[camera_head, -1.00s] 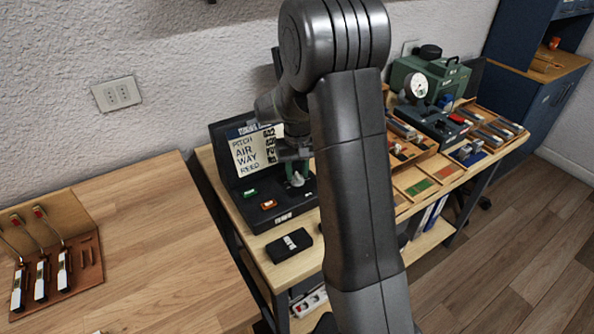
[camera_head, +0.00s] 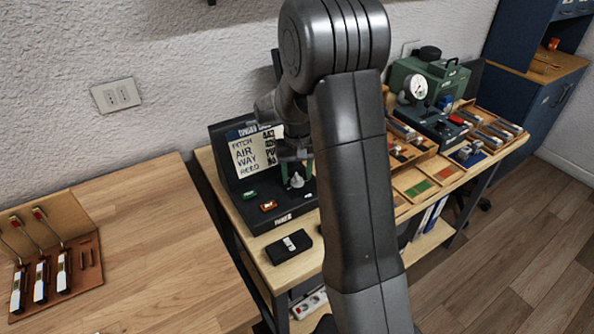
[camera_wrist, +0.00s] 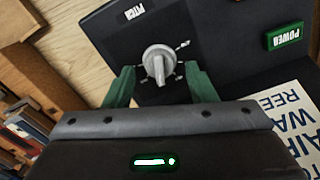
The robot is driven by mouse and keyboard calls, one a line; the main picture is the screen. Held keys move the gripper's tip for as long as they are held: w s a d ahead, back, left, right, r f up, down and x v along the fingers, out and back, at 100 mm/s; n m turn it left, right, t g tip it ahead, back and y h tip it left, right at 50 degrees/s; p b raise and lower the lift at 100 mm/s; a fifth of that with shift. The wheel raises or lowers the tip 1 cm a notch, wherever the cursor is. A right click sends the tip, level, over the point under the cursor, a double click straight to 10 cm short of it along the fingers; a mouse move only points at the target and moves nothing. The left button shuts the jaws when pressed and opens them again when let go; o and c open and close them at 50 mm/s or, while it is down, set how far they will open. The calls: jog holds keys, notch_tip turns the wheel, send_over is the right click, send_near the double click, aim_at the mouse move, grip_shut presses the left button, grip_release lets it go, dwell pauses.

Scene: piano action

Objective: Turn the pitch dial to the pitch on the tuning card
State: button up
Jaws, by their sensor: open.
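The pitch dial (camera_wrist: 158,62) is a light grey knob with a raised bar, on a black panel marked PITCH (camera_wrist: 139,5). It also shows in the head view (camera_head: 296,181). My gripper (camera_wrist: 155,85) is open, its two green fingers on either side below the dial in the wrist view, apart from each other. I cannot tell how close they are to the knob. In the head view my gripper (camera_head: 296,168) is just above the dial. The tuning card (camera_head: 255,150) stands on the black case's raised back; its values at right are partly hidden or too small to read surely.
A green POWER button (camera_wrist: 284,36) sits beside the dial. An orange-red switch (camera_head: 268,206) is on the same black case. A small black box (camera_head: 289,246) lies in front. Trays and a green machine (camera_head: 432,80) stand to the right.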

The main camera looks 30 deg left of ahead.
aim_at(297, 175)
jog(key=shift+r, duration=0.1)
notch_tip(297, 175, up, 14)
dwell(0.4)
jog(key=shift+f, duration=0.25)
notch_tip(297, 175, down, 14)
jog(key=shift+r, duration=0.1)
dwell(0.6)
jog(key=shift+r, duration=0.1)
